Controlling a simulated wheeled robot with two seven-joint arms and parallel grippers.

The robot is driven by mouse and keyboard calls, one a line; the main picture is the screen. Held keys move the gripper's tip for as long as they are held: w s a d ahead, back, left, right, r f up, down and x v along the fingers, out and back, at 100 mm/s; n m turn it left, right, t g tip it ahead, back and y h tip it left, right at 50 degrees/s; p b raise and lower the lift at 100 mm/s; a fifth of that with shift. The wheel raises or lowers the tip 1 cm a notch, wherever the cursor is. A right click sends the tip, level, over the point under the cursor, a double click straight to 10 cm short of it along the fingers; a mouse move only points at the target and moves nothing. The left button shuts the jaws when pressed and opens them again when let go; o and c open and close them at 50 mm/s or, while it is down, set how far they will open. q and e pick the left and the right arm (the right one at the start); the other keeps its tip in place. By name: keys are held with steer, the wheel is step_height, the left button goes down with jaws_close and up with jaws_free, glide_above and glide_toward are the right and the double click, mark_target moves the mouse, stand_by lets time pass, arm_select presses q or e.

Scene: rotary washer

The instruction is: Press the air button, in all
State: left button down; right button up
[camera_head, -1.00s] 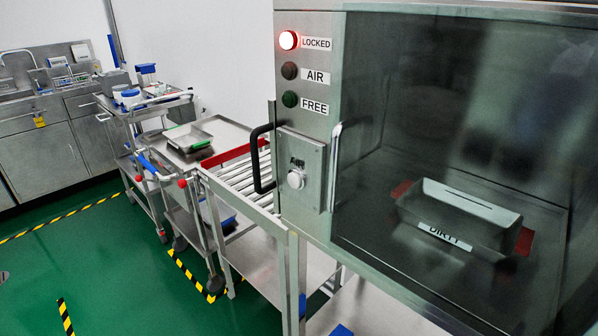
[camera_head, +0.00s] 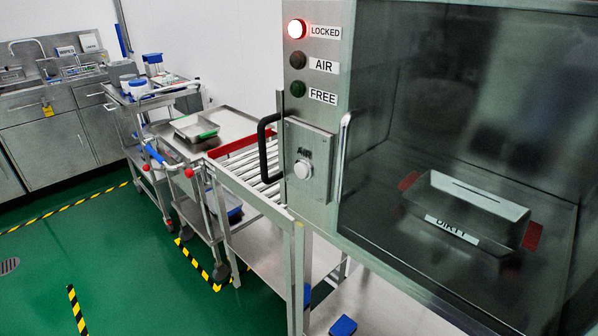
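The air button (camera_head: 303,169) is a round, pale knob on a square metal plate under the label AIR, on the front post of the washer. Above it, the LOCKED lamp (camera_head: 297,29) glows red. The AIR lamp (camera_head: 298,60) and the FREE lamp (camera_head: 298,89) are dark. Behind the washer's glass sits a grey bin (camera_head: 470,208) labelled DIRTY. Neither gripper shows in the head view.
A black door handle (camera_head: 265,148) sticks out left of the button plate. A roller conveyor (camera_head: 250,172) and a cart (camera_head: 232,125) with a tray (camera_head: 194,128) stand to the left. The green floor (camera_head: 110,255) at the front left is clear.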

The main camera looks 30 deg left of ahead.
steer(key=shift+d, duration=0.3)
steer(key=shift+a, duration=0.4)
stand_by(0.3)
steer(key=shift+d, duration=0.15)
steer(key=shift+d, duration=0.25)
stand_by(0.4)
